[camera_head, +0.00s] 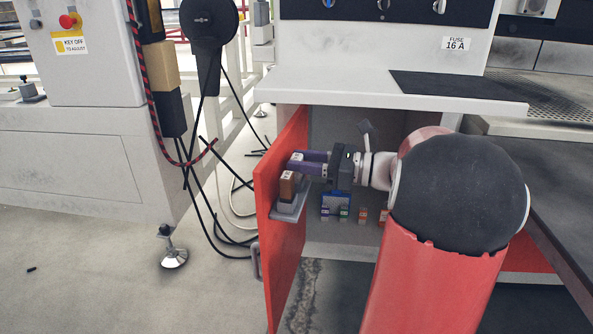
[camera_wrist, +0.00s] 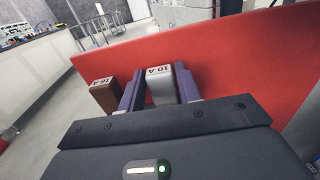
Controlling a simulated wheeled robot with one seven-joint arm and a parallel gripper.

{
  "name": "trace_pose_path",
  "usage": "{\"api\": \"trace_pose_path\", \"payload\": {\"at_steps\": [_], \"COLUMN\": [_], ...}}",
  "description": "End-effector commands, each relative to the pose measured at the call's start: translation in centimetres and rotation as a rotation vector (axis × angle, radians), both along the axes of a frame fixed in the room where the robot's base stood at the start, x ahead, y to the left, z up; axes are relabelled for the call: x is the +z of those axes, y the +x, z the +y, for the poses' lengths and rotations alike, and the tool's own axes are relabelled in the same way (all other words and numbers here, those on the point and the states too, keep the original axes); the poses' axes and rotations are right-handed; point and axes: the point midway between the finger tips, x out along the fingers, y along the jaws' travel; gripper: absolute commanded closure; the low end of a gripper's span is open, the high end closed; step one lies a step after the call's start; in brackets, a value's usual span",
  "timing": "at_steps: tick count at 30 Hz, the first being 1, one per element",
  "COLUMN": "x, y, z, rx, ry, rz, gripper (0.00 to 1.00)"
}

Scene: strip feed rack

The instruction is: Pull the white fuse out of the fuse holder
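The white fuse (camera_wrist: 161,90), marked 10 A on top, stands between the two purple fingers of my gripper (camera_wrist: 159,78) in the wrist view. The fingertips appear to press against its sides, with no clear gap at the tips. In the head view my gripper (camera_head: 298,161) reaches left to the open red door, and only a small part of the white fuse shows. The grey fuse holder (camera_head: 287,214) is fixed to the door's inner face. Its seat under the white fuse is hidden, so I cannot tell whether the fuse sits fully in it.
A brown fuse (camera_head: 288,187) marked 16 A stands in the holder, close beside my fingers; it also shows in the wrist view (camera_wrist: 105,97). The red door (camera_head: 284,250) stands close behind the fuses. Small coloured parts (camera_head: 344,212) lie inside the cabinet. A worktop (camera_head: 340,92) overhangs above.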

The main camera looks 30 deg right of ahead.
Motion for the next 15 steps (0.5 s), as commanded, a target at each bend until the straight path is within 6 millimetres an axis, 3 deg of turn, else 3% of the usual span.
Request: {"api": "trace_pose_path", "payload": {"at_steps": [1,6,15], "x": [-0.01,-0.01,0.25], "y": [0.00,-0.01,-0.01], "z": [-0.01,-0.02,-0.02], "rx": [0.000,0.000,0.000], "ry": [0.000,0.000,-0.001], "rz": [0.000,0.000,-0.001], "gripper": [0.73,0.94,0.94]}}
